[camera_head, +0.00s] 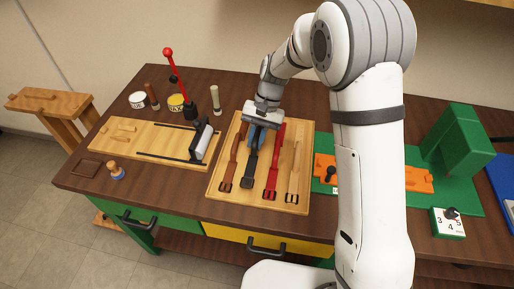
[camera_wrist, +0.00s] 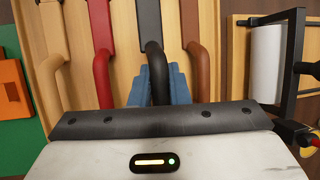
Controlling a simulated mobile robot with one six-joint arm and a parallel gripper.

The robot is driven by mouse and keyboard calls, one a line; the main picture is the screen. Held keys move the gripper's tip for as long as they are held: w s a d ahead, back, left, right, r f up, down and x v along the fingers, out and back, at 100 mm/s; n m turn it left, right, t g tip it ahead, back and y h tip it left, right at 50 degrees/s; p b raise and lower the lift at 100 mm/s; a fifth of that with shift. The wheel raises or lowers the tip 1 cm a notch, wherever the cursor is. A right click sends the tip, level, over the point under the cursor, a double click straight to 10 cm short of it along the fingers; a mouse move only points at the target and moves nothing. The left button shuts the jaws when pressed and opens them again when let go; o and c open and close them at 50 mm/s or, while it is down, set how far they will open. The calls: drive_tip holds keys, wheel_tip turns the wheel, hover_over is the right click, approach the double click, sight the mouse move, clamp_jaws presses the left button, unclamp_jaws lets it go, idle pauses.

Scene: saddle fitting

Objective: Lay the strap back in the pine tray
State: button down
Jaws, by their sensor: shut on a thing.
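The pine tray (camera_head: 224,190) lies on the bench with several straps side by side in it. My gripper (camera_head: 257,138) is over the tray, with its blue fingers shut on the black strap (camera_head: 249,169). In the wrist view the black strap (camera_wrist: 149,22) runs down between the blue fingers (camera_wrist: 160,85). Its buckle end points to the front of the tray. I cannot tell whether the strap rests on the tray floor or hangs just above it. The brown strap (camera_head: 230,172) is left of it and the red strap (camera_head: 273,170) right of it.
A tan strap (camera_head: 294,175) lies at the tray's right side. Left of the tray is a wooden board (camera_head: 125,135) with a roller and a red-knobbed lever (camera_head: 174,75). Right is a green mat with an orange block (camera_head: 405,178), close to my arm.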

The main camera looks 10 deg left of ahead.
drive_tip(key=shift+f, duration=2.1)
drive_tip(key=c, duration=1.8)
unclamp_jaws()
drive_tip(key=shift+f, duration=0.2)
drive_tip(key=shift+c, duration=0.2)
drive_tip(key=o, duration=0.5)
drive_tip(key=shift+c, duration=0.2)
drive_tip(key=shift+r, duration=0.1)
drive_tip(key=shift+r+p, duration=0.2)
drive_tip(key=shift+p, duration=0.1)
drive_tip(key=b+v, duration=0.1)
drive_tip(key=v, duration=1.1)
drive_tip(key=shift+b, duration=0.35)
